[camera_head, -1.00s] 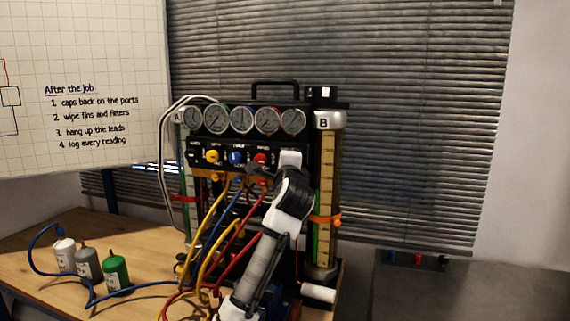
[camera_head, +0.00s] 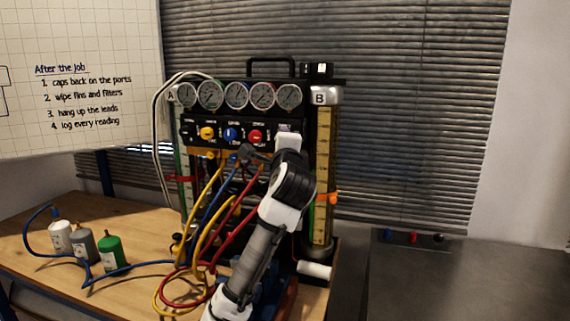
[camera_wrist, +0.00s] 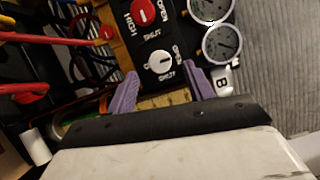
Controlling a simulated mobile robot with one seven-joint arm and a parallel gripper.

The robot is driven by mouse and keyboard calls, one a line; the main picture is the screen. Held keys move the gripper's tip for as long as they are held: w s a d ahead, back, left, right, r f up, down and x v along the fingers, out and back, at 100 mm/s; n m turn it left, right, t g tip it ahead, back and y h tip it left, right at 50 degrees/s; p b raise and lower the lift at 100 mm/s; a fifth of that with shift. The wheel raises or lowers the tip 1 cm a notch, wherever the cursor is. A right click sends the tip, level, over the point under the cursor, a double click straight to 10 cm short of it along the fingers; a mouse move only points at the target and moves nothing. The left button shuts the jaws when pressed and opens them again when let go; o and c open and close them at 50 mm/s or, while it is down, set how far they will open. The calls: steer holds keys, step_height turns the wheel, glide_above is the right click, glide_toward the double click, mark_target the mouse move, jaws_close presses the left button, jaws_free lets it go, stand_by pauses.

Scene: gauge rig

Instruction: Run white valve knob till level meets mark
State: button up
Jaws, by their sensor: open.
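The white valve knob (camera_wrist: 160,62) shows in the wrist view on the black panel, with SHUT and OPEN lettering around it. My gripper (camera_wrist: 162,84) is open, its two purple fingers apart on either side below the knob, and nothing is between them. In the head view my arm hides the knob. Sight tube B (camera_head: 322,170) stands at the rig's right with a yellow scale. An orange marker (camera_head: 328,198) is clamped on its lower half. I cannot make out the liquid level in it.
The red knob (camera_wrist: 142,12) sits beside the white one; the blue knob (camera_head: 231,134) is further left. Gauges (camera_head: 237,95) line the top. Yellow, red and blue hoses (camera_head: 212,215) hang in front. Bottles (camera_head: 82,246) stand on the bench at left.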

steer(key=s+b, duration=0.2)
steer(key=s, duration=0.6)
steer(key=shift+d+f, duration=0.2)
steer(key=shift+d, duration=0.1)
stand_by(4.1)
steer(key=a+n+g+h+p, duration=0.1)
steer(key=a+n+h+p, duration=0.45)
steer(key=n, duration=0.75)
steer(key=w+d+h+p, duration=0.1)
steer(key=w+d+p, duration=0.2)
steer(key=w, duration=0.9)
steer(key=shift+d+r, duration=0.3)
steer(key=shift+d, duration=0.25)
steer(key=shift+w, duration=0.1)
